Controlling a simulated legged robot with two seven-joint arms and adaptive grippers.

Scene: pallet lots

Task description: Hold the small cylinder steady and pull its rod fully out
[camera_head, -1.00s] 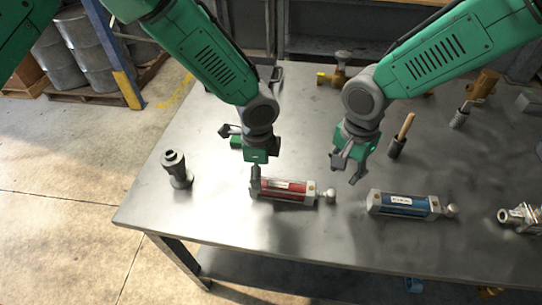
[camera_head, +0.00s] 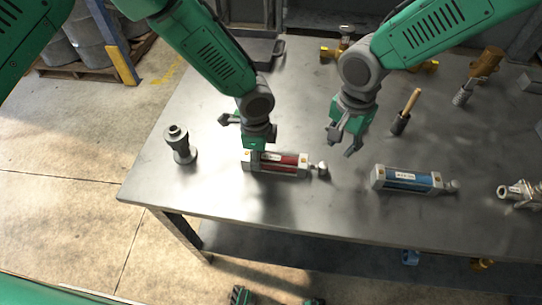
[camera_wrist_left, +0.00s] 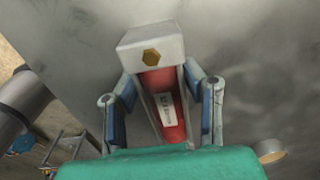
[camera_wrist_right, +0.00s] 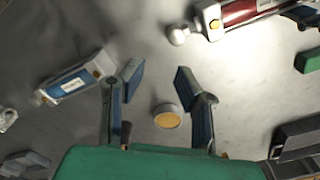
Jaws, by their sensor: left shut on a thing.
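The red cylinder (camera_head: 284,164) lies on its side on the metal table. Its rod ends in a pale round knob (camera_head: 322,169) close to the body's right end. My left gripper (camera_head: 256,161) is shut on the red cylinder near its left end, and the left wrist view shows the red body (camera_wrist_left: 168,108) between the two fingers. My right gripper (camera_head: 342,138) is open and empty above the table, right of the knob and behind it. The right wrist view shows its fingers (camera_wrist_right: 158,82) apart, with the knob (camera_wrist_right: 178,36) beyond them.
A blue cylinder (camera_head: 407,180) lies to the right. A grey flanged part (camera_head: 180,146) stands at left. A wooden-handled tool (camera_head: 406,110) is behind the blue cylinder, and a silver fitting (camera_head: 520,193) lies at far right. The table front is clear.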

